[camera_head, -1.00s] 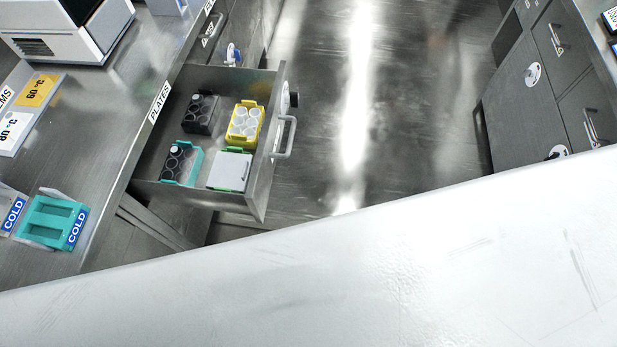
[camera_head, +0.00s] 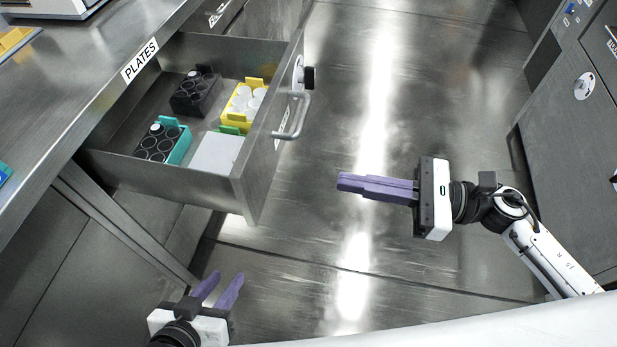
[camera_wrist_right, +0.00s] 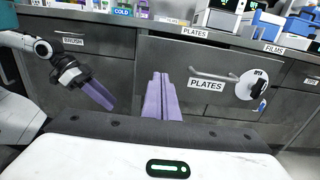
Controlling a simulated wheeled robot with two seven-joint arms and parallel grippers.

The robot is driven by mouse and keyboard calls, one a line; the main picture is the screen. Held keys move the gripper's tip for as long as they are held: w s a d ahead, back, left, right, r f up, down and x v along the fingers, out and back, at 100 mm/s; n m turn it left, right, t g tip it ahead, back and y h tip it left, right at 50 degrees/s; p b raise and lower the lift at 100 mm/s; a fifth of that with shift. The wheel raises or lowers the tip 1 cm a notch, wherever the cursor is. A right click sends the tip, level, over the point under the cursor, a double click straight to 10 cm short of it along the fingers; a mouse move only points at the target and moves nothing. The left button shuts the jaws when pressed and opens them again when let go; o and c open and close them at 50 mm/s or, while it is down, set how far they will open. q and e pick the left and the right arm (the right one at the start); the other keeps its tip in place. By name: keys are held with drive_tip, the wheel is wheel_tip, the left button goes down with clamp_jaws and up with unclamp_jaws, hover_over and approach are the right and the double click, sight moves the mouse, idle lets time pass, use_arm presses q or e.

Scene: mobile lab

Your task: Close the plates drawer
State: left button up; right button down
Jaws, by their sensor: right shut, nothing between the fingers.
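The plates drawer (camera_head: 185,172) is pulled open below the counter edge marked PLATES. Its bar handle (camera_head: 293,118) is on the front panel, which also shows in the right wrist view with its PLATES label (camera_wrist_right: 207,84). My right gripper (camera_head: 342,185) is shut and empty. It points at the drawer front from the right, apart from the handle. In the right wrist view its purple fingers (camera_wrist_right: 161,85) lie together, left of the handle. My left gripper (camera_head: 224,280) has its two fingers spread and is empty, below the drawer's near corner.
The drawer holds a black rack (camera_head: 196,92), a yellow rack (camera_head: 243,100), a teal rack (camera_head: 163,143) and a white-topped box (camera_head: 216,152). Cabinets (camera_head: 570,130) stand at the right. The metal floor (camera_head: 400,100) between is clear.

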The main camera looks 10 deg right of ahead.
sight(257, 165)
drive_tip(key=p+x, duration=0.1)
drive_tip(key=x, duration=1.2)
drive_tip(key=shift+w+a, duration=0.1)
drive_tip(key=shift+a, duration=0.1)
drive_tip(key=shift+a, duration=0.1)
